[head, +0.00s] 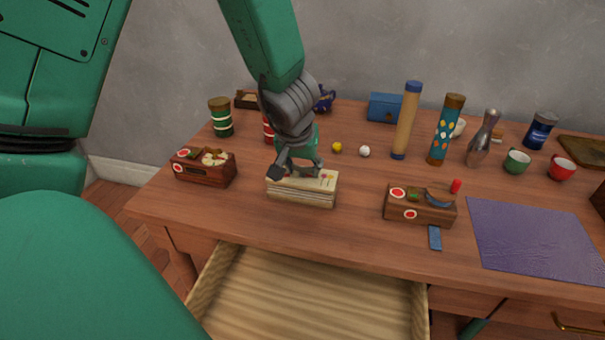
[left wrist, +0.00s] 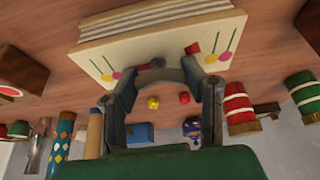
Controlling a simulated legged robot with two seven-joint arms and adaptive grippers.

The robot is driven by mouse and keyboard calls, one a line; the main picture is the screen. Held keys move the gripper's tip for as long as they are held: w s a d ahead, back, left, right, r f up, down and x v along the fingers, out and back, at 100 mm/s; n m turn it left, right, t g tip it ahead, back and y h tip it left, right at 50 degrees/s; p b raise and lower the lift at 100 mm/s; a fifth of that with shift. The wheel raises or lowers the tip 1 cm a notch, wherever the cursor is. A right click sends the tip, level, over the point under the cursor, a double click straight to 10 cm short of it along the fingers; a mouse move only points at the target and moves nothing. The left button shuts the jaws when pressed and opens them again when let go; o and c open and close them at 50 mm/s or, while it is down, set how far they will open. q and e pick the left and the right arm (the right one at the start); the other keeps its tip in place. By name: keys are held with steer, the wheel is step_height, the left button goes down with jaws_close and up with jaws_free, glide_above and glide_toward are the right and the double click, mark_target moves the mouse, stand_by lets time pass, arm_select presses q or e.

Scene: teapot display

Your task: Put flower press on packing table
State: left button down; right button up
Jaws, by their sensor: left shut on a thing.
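The flower press (head: 303,190) is a cream, layered block with small flowers drawn on its top. It sits at the front left of the wooden table (head: 345,232), and my left gripper (head: 297,171) reaches down onto its back edge. In the left wrist view the press (left wrist: 150,42) lies at the fingertips, and the left gripper (left wrist: 158,78) is shut on it. The fingers hide part of its top. I cannot tell whether the press is clear of the tabletop. My right gripper is not in view.
An open, empty drawer (head: 310,305) juts out below the table's front edge. Decorated wooden boxes stand left (head: 205,168) and right (head: 420,207) of the press. Tall cylinders and cups stand behind. A purple mat (head: 535,240) lies at right. Small balls (head: 364,151) lie behind the press.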

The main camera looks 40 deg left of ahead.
arm_select(q)
steer(key=shift+s+d, duration=0.1)
steer(key=shift+d, duration=0.35)
steer(key=c, duration=1)
jaws_free()
steer(key=shift+d, duration=0.1)
steer(key=shift+o, duration=0.2)
steer(key=shift+a, duration=0.3)
steer(key=shift+r+p, duration=0.3)
steer(key=shift+r, duration=0.05)
steer(key=p+v, duration=0.7)
steer(key=v, duration=0.4)
steer(key=shift+s+d+r+p, duration=0.15)
steer(key=shift+s+r+p, duration=0.05)
steer(key=shift+p, duration=0.2)
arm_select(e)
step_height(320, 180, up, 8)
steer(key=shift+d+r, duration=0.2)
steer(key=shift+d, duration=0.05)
